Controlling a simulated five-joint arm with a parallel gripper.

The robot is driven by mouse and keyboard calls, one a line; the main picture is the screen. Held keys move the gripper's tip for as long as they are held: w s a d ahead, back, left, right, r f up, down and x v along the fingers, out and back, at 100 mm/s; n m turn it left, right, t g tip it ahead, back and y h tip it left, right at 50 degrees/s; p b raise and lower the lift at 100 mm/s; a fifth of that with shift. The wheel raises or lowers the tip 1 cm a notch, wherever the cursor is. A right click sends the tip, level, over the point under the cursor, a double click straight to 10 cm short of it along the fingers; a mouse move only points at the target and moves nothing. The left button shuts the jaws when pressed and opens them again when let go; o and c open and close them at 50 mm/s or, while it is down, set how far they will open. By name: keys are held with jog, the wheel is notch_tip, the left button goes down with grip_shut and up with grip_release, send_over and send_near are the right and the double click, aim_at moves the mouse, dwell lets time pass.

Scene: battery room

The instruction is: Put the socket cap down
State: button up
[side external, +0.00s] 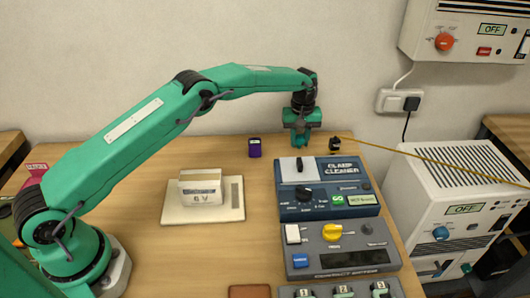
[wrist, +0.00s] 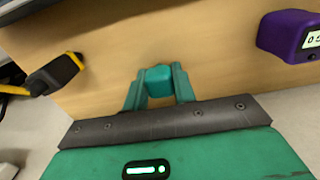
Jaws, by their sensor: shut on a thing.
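The socket cap (wrist: 159,80) is a small teal block in the wrist view, held between the two teal fingers. My gripper (wrist: 159,92) is shut on it. In the side external view my gripper (side external: 300,142) points down near the table's back edge, just behind the blue clamp cleaner. The cap cannot be told apart from the fingers there. I cannot tell whether the cap touches the table (side external: 222,155).
A purple meter (side external: 254,148) stands left of my gripper. A black clip (side external: 335,145) with a yellow cable lies to the right. The clamp cleaner (side external: 325,189) stands in front. A 6 V battery (side external: 201,191) sits on a pale tray (side external: 178,211). Bare wood shows around the meter.

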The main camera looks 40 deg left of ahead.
aim_at(300, 136)
jog(key=shift+f, duration=0.15)
jog(key=o, duration=0.9)
jog(key=shift+o, duration=0.2)
notch_tip(300, 136, up, 12)
jog(key=shift+r, duration=0.2)
jog(key=shift+r, duration=0.1)
